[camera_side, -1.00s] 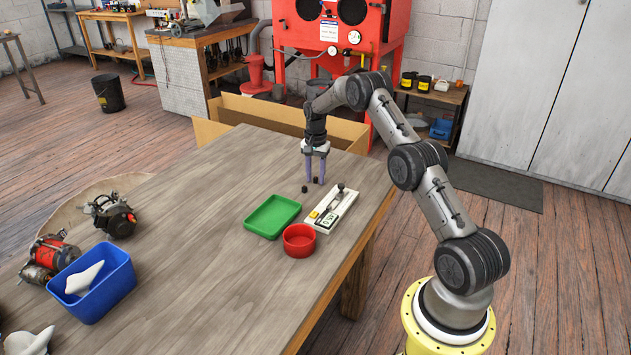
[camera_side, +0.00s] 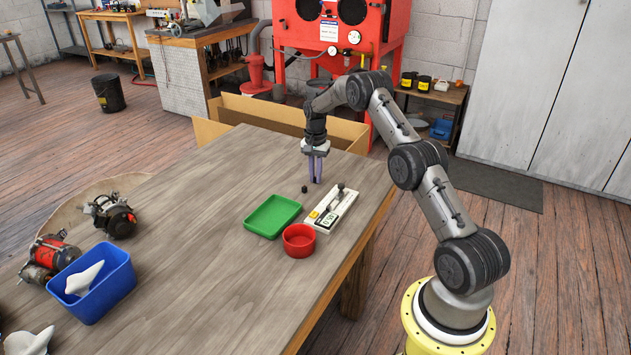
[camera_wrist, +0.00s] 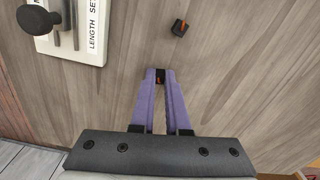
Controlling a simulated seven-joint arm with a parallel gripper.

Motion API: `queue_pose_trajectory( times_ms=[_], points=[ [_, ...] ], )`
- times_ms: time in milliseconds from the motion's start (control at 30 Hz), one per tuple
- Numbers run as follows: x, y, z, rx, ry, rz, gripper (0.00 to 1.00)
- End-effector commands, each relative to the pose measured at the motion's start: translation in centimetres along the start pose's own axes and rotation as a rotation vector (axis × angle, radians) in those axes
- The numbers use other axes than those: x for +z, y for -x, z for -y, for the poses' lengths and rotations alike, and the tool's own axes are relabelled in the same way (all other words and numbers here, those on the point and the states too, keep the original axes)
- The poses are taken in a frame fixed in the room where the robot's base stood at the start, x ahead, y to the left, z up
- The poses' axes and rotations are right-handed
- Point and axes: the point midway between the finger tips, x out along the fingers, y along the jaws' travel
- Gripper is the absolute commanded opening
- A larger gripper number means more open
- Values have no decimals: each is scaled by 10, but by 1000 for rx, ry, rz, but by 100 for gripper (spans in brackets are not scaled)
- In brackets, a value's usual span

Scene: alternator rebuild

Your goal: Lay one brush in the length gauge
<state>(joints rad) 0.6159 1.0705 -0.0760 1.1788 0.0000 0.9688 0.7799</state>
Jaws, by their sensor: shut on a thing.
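My gripper (camera_side: 316,180) points down at the table, just beyond the length gauge. In the wrist view its purple fingers (camera_wrist: 160,80) are shut on a small black brush (camera_wrist: 160,76) with an orange mark, at the fingertips. A second dark brush (camera_side: 304,188) lies on the table to the left of my gripper, and it also shows in the wrist view (camera_wrist: 179,27). The length gauge (camera_side: 328,209), a white block with a display and a dark knob, lies in front of my gripper. In the wrist view the gauge (camera_wrist: 95,45) is partly cut off at upper left.
A green tray (camera_side: 272,216) and a round red dish (camera_side: 299,240) stand beside the gauge. A blue bin (camera_side: 92,283) with a white item and alternator parts (camera_side: 111,216) are at the left. The middle of the wooden table (camera_side: 200,240) is clear.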

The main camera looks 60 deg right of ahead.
Motion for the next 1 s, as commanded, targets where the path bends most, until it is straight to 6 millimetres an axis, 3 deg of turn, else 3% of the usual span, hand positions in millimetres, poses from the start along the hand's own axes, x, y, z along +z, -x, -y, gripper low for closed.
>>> queue_pose_trajectory(
  times_ms=[1000],
  points=[
    [0, 49, 0, -1, 0, -1, 0]
  ],
)
